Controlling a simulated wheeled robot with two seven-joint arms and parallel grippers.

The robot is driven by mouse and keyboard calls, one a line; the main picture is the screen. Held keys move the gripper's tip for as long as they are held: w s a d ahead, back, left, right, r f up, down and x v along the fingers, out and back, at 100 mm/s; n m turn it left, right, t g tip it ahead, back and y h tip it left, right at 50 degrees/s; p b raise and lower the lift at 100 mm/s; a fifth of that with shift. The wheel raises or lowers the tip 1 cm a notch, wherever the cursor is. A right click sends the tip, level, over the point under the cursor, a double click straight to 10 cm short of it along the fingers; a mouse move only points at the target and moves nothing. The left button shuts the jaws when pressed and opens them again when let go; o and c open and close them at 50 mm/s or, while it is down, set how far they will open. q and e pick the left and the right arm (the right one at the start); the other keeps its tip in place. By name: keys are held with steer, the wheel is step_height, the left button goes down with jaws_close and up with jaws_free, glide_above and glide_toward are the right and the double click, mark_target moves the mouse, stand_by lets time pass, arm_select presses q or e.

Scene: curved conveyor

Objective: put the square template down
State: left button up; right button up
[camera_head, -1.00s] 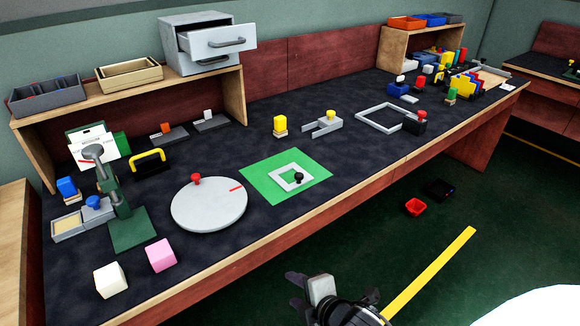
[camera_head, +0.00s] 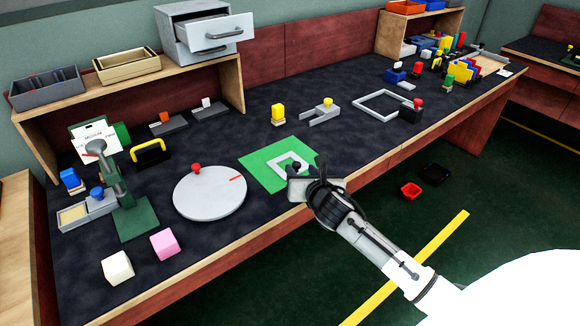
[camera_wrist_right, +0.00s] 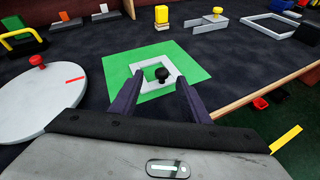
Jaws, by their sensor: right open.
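The square template is a light grey square frame (camera_wrist_right: 141,68) with a black knob (camera_wrist_right: 162,74). It lies flat on a green mat (camera_wrist_right: 193,62) on the dark bench. In the head view the template (camera_head: 283,160) is partly hidden by my right gripper. My right gripper (camera_head: 318,172) is in front of the mat near the bench's front edge. In the right wrist view its two fingers (camera_wrist_right: 158,98) are apart and empty, pointing at the knob, which shows just beyond and between the fingertips. Contact with the knob cannot be made out. My left gripper is not in view.
A grey round turntable (camera_head: 210,198) with a red knob stands left of the mat. A yellow-knobbed grey fork piece (camera_head: 322,113) and a larger grey square frame (camera_head: 362,99) lie beyond it to the right. A red bin (camera_head: 411,190) is on the floor.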

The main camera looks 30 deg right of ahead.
mark_target(298, 166)
steer(key=b+x, duration=0.1)
steer(key=x, duration=0.4)
steer(key=shift+s+d+f, duration=0.1)
steer(key=shift+d+f, duration=0.05)
steer(key=shift+f, duration=0.05)
jaws_close()
